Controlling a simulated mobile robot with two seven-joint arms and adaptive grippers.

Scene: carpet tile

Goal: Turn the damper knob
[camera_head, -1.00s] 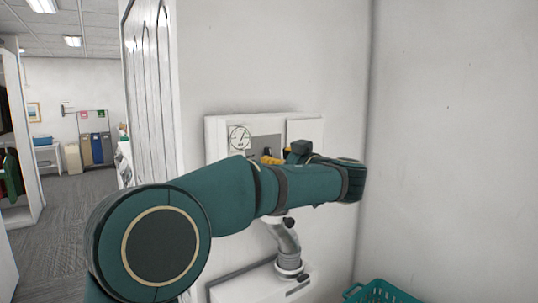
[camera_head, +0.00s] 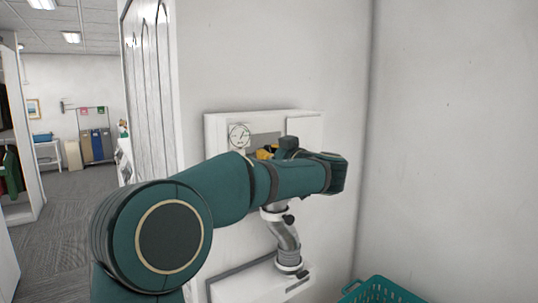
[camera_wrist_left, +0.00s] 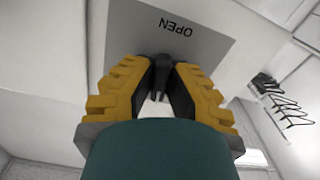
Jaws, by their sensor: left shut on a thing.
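In the left wrist view the dark damper knob (camera_wrist_left: 160,77) stands on a grey plate (camera_wrist_left: 165,36) marked OPEN, upside down in this view. My left gripper (camera_wrist_left: 161,66) has its yellow fingers on both sides of the knob, shut on it. In the head view the left gripper (camera_head: 266,152) is at the white wall panel (camera_head: 215,133), partly behind my teal arm. The grey plate (camera_head: 265,140) shows above the fingers, and the arm and gripper hide the knob there. My right gripper is not in view.
A round gauge (camera_head: 239,136) sits on the panel beside the plate. Below it a silver duct (camera_head: 286,236) with a dark handle runs down to a white box (camera_head: 250,287). A teal basket (camera_head: 380,291) stands at the lower right. Walls close off the front and right.

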